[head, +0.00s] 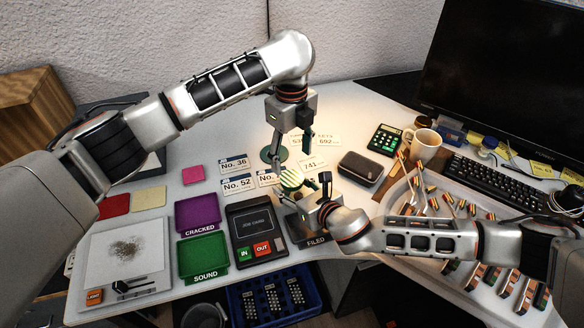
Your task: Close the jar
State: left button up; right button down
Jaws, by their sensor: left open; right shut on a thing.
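A small jar-like thing (291,180) with pale and green stripes stands near the middle of the desk. It is partly covered by my grippers, so I cannot tell whether a lid sits on it. My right gripper (306,192) reaches in from the right and is shut on this striped thing. My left gripper (293,159) points down just above it, its fingers open. A dark green disc (267,154) lies flat behind the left gripper's finger; I cannot tell whether it is a lid.
Number cards (238,184) lie left of the grippers. A dark case (360,167), a calculator (385,139) and a mug (425,146) stand to the right. A black job-cards box (257,233) and purple (198,213) and green (204,255) trays lie in front.

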pick_arm(q)
notch_tip(320, 180, up, 5)
dwell(0.3)
pick_arm(e)
jog(key=c, duration=1)
grip_release()
jog(key=shift+s, duration=0.1)
jog(key=v, duration=1.1)
jog(key=shift+s+d+r, duration=0.2)
jog(key=shift+s+r, duration=0.05)
pick_arm(q)
jog(key=shift+s, duration=0.1)
